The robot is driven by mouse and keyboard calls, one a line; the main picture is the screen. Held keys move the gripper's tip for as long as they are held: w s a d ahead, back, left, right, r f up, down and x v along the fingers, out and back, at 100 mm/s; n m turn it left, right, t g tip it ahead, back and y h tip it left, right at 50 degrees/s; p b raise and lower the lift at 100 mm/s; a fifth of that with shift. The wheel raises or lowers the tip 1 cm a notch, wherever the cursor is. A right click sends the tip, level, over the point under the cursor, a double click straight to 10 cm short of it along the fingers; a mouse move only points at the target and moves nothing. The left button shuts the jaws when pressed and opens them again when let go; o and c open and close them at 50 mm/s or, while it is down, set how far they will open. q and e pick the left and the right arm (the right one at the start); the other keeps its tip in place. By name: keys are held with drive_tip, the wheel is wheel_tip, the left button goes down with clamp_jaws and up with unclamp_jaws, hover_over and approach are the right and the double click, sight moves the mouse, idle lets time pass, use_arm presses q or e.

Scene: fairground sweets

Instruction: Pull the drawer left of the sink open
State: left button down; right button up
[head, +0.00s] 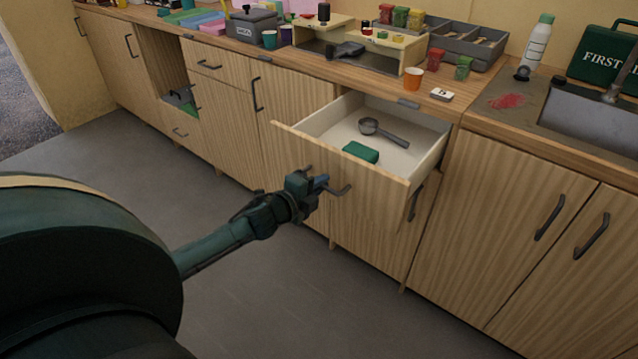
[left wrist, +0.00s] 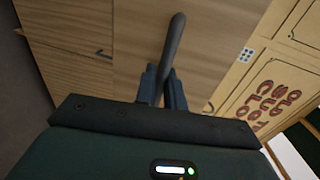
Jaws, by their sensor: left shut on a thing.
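The drawer left of the sink (head: 290,142) is pulled well out from the wooden cabinet, and its white inside shows. In it lie a grey scoop (head: 388,133) and a green block (head: 360,152). My left gripper (head: 326,184) is at the drawer's front, shut on its dark bar handle (head: 342,190). In the left wrist view the handle (left wrist: 175,45) runs up from between the two fingers (left wrist: 163,88). The sink (head: 590,120) is at the right of the counter. My right gripper is in neither view.
Closed cabinet doors stand on both sides of the drawer. The counter above holds an orange cup (head: 412,79), a small card (head: 441,94), a grey divided tray (head: 468,46), a white bottle (head: 537,42) and a green first-aid case (head: 603,55). The grey floor (head: 270,285) before the cabinets is clear.

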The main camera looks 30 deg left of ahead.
use_arm(q)
drive_tip(key=shift+a, duration=0.1)
drive_tip(key=c, duration=1.6)
unclamp_jaws()
drive_tip(key=shift+s, duration=0.1)
drive_tip(key=v, duration=1.3)
drive_tip(key=shift+r+p, duration=0.1)
drive_tip(key=shift+p, duration=0.2)
